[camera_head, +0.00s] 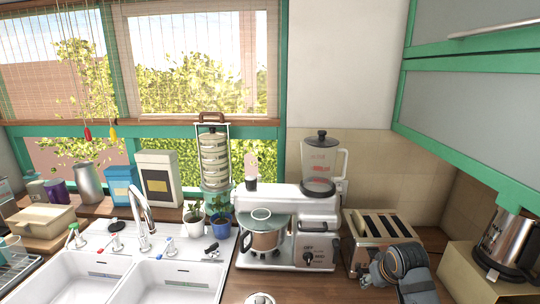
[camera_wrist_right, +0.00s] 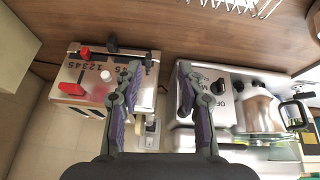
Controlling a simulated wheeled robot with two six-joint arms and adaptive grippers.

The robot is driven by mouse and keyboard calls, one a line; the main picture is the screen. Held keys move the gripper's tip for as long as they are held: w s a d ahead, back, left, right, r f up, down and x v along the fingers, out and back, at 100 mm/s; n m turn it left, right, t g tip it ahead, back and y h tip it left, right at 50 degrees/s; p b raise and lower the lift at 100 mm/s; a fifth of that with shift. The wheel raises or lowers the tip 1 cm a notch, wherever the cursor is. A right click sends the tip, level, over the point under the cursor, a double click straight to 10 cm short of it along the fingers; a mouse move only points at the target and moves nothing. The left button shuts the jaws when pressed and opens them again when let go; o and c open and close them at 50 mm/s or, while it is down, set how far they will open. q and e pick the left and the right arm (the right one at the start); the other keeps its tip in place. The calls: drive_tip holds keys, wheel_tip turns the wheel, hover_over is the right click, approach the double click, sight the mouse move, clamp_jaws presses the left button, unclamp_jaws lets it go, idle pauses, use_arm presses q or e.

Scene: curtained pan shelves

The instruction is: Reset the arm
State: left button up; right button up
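My right gripper (camera_head: 372,277) is at the lower right of the head view, in front of the toaster (camera_head: 382,235). In the right wrist view its two dark, purple-padded fingers (camera_wrist_right: 158,75) are spread apart with nothing held between them. Beyond them, the toaster (camera_wrist_right: 100,75) is on the left and the white-and-steel kitchen machine (camera_wrist_right: 200,85) on the right. From these views I cannot tell whether the fingers touch anything. My left gripper is not in view.
The kitchen machine (camera_head: 290,215) with pot and blender jug stands left of the toaster. A double sink (camera_head: 180,280) is at lower left. A kettle (camera_head: 505,240) stands on a box at right, below green-framed cabinets (camera_head: 475,95).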

drive_tip(key=s+a+f+g, duration=0.15)
drive_tip(key=s+f, duration=0.25)
drive_tip(key=s, duration=0.5)
drive_tip(key=s+a+f, duration=0.2)
drive_tip(key=s+f, duration=0.1)
drive_tip(key=s, duration=0.6)
drive_tip(key=s+a+f+g, duration=0.15)
drive_tip(key=s+f, duration=0.25)
drive_tip(key=s, duration=0.5)
wheel_tip(320, 180, down, 33)
drive_tip(key=s+d+b, duration=0.2)
drive_tip(key=s+b, duration=0.1)
drive_tip(key=b, duration=0.4)
use_arm(q)
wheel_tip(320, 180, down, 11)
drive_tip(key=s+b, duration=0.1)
drive_tip(key=b, duration=0.2)
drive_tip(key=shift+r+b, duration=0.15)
drive_tip(key=shift+b, duration=0.2)
use_arm(e)
drive_tip(key=s+d+f+g, duration=0.1)
drive_tip(key=s+f, duration=1.6)
drive_tip(key=f, duration=0.2)
drive_tip(key=shift+s, duration=0.2)
drive_tip(key=shift+d, duration=0.15)
drive_tip(key=shift+s, duration=0.15)
